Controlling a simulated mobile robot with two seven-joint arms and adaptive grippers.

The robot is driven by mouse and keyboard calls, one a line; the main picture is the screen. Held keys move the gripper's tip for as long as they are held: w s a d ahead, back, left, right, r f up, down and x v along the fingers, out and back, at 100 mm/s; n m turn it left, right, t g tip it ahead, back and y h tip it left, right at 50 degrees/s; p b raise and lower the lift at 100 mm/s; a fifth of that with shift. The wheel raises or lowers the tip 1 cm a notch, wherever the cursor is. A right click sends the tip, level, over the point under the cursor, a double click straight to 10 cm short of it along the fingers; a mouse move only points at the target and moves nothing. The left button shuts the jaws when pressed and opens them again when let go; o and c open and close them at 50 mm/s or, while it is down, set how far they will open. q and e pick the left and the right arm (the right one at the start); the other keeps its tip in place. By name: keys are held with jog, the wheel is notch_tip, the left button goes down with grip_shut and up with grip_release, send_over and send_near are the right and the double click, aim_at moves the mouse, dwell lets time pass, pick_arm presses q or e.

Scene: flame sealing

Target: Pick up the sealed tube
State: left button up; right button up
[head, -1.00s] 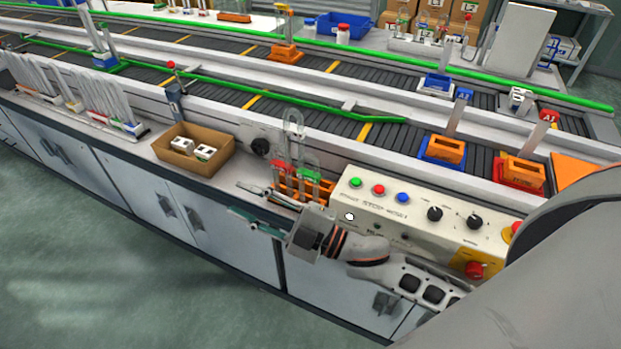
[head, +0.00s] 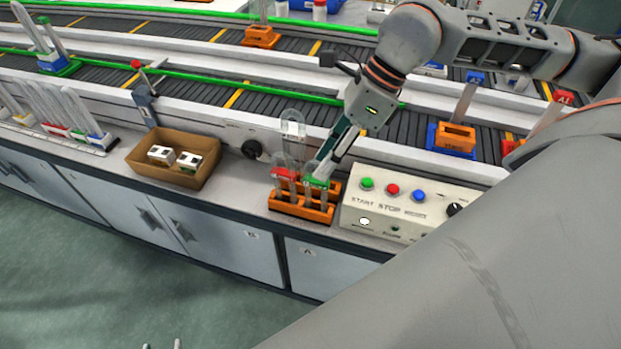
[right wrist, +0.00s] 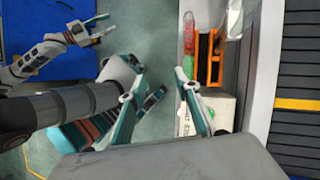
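An orange rack (head: 300,208) stands on the counter and holds clear tubes. One tube has a red band (head: 284,173), another a green band (head: 317,181). A taller clear tube with a white label (head: 292,129) shows behind them. I cannot tell which tube is sealed. My right gripper (head: 322,161) comes down from the upper right, close to the green-banded tube. In the right wrist view its fingers (right wrist: 158,76) are spread and empty, and the rack (right wrist: 208,62) is just beyond the right finger. My left gripper (right wrist: 102,27) is open and empty, away from the counter.
A white control box (head: 385,212) with coloured buttons stands right of the rack. A cardboard box (head: 173,163) with small white blocks is on the left. The conveyor (head: 200,85) runs behind. Bare counter lies between the cardboard box and rack.

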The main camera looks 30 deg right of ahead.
jog(key=shift+t+h, duration=0.3)
jog(key=shift+h, duration=0.4)
jog(key=w+f, duration=0.1)
jog(key=f, duration=0.1)
jog(key=w+d+f, duration=0.1)
jog(key=f, duration=0.1)
jog(key=w+f, duration=0.1)
jog(key=f, duration=0.1)
jog(key=shift+w+d+f+p, duration=0.15)
jog(key=shift+f+p, duration=0.05)
jog(key=shift+p, duration=0.1)
grip_shut()
